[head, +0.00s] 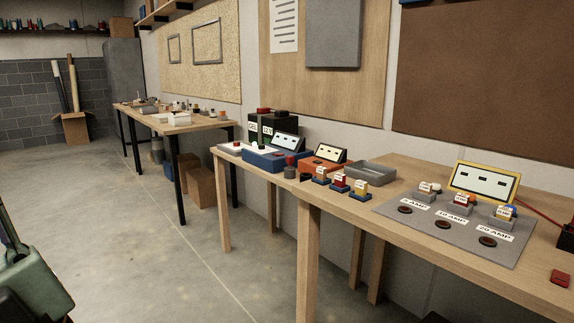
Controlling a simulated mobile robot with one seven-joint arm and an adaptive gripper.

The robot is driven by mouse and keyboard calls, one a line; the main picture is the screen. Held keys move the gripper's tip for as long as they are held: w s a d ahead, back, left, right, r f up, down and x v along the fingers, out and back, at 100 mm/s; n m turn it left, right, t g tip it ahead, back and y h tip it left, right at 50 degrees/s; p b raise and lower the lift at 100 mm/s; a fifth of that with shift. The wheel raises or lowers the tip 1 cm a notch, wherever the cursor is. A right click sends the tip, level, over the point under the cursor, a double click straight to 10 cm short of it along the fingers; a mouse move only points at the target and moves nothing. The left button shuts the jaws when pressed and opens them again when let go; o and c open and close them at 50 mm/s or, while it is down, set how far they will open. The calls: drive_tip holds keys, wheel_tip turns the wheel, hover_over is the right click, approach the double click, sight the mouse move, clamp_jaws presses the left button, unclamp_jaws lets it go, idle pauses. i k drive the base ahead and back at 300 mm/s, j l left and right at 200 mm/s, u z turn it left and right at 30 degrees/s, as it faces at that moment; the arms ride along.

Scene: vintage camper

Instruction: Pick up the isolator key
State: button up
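I cannot pick out the isolator key for certain. A small flat red piece (561,277) lies on the near right part of the wooden workbench (405,172), close to its front edge; it may be the key, but it is too small to tell. To its left is a grey board (463,238) marked 5 AMP, 10 AMP and 20 AMP, with three labelled fuse holders and three dark round sockets. My gripper does not show; part of my arm (30,270) seems to fill the lower left corner.
A yellow-framed meter (484,182) stands behind the board. Blue (264,161) and orange (322,161) instrument boxes, a grey tray (369,172) and small labelled blocks (340,184) sit further left. A second table (187,127) stands beyond. The concrete floor (150,220) in front is clear.

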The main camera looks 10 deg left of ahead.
sight(289, 159)
drive_tip(key=i+j+u, duration=0.25)
drive_tip(key=i+j, duration=0.25)
drive_tip(key=i+z, duration=0.1)
drive_tip(key=z, duration=0.15)
drive_tip(key=i+j+z, duration=0.1)
drive_tip(key=j+z, duration=1)
drive_tip(key=j, duration=1.05)
drive_tip(key=i+j, duration=0.25)
drive_tip(key=i, duration=1.25)
drive_tip(key=j, duration=0.1)
